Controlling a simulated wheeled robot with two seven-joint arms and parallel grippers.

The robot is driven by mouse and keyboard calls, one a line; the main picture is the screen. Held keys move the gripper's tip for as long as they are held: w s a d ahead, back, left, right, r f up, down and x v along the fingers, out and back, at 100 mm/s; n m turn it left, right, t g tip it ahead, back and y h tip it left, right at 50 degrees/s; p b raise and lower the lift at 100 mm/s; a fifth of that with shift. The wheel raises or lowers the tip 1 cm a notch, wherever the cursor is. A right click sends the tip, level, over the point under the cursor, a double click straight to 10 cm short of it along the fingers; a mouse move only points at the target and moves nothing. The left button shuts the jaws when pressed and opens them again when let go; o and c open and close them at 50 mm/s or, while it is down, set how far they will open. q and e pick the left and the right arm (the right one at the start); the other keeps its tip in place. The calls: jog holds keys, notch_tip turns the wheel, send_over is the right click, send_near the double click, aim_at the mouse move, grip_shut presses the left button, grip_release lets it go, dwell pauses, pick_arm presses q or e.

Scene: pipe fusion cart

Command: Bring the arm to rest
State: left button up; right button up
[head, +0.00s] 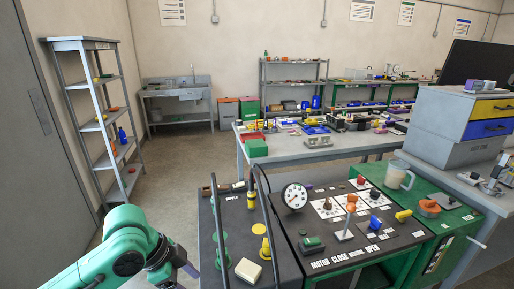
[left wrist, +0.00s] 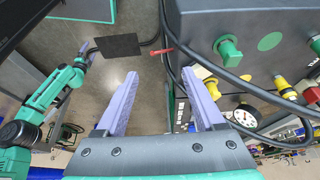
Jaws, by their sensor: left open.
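My left arm comes in at the lower left of the head view, and its gripper (head: 190,270) is just left of the dark cart top (head: 236,271). In the left wrist view my left gripper (left wrist: 165,82) has its two lilac fingers spread, with nothing between them but floor. The cart's side is close to the right finger, and I cannot tell the exact gap. My right gripper does not show in the head view.
A cable (left wrist: 166,50) runs beside the cart near my fingers. A shelf rack (head: 92,115) stands at left. Open floor (head: 180,170) lies behind my arm.

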pick_arm(q)
notch_tip(320, 180, down, 7)
jog(key=d+n+t, duration=0.2)
jog(key=d+n, duration=0.1)
jog(key=n, duration=0.2)
jog(key=s+a+f+n+y, duration=0.4)
jog(key=s+a+f+n, duration=0.35)
jog(key=s+a, duration=0.4)
notch_tip(320, 180, down, 22)
jog(key=s+g, duration=0.1)
jog(key=s+a+f+g, duration=0.1)
jog(key=s+a+f, duration=0.1)
jog(key=s+f, duration=1.2)
jog(key=s, duration=0.3)
jog(key=shift+a+f, duration=0.4)
